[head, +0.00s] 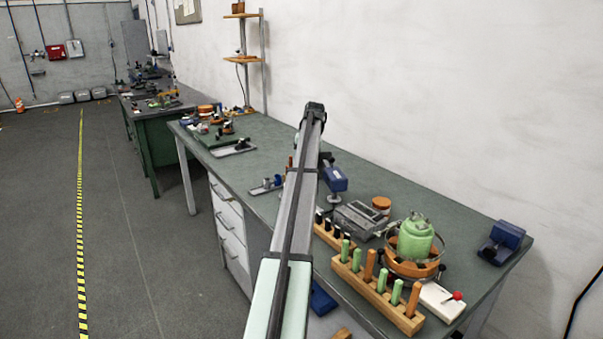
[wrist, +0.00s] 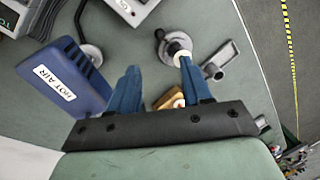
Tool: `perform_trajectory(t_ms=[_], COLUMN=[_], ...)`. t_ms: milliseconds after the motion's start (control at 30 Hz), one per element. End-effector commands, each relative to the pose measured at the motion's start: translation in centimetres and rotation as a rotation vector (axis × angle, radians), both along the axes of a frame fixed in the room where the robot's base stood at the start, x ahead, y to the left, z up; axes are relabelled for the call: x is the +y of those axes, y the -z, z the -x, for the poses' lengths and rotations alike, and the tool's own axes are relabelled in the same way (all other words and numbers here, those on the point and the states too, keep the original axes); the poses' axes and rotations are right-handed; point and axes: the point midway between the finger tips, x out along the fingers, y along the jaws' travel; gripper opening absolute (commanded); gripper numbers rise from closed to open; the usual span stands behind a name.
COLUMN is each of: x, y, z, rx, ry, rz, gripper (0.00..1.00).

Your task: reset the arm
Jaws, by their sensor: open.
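My gripper (wrist: 158,66) shows in the wrist view with its two blue fingers apart and nothing held between them. Beyond the fingers lies the green bench top (wrist: 135,40). A blue unit marked HOT AIR (wrist: 62,82) is at the left, close to the left finger in the picture; I cannot tell the gap. A small tan block (wrist: 170,97) shows between the fingers, partly hidden by the right finger. In the head view my arm reaches up and forward over the bench (head: 262,150); its gripper cannot be made out there.
In the head view, a wooden rack with green and orange pegs (head: 375,290), a green canister (head: 415,238) and a blue device (head: 505,242) crowd the right end. A round dark base with a white top (wrist: 177,47) stands beyond the right finger. The floor at left is clear.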

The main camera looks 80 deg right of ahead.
Motion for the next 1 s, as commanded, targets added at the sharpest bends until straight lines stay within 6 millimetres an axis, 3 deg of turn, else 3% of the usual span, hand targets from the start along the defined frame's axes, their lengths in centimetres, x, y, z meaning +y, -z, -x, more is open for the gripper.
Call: perform_trajectory(t_ms=[767, 867, 1000], x=[0.1, 0.7, 2.9], y=[-0.6, 0.2, 2.8], z=[-0.1, -1.7, -6.9], rx=[0.0, 0.002, 0.009], ry=[-0.002, -0.018, -0.067], rz=[-0.001, -0.001, -0.002], gripper=[0.49, 0.49, 0.49])
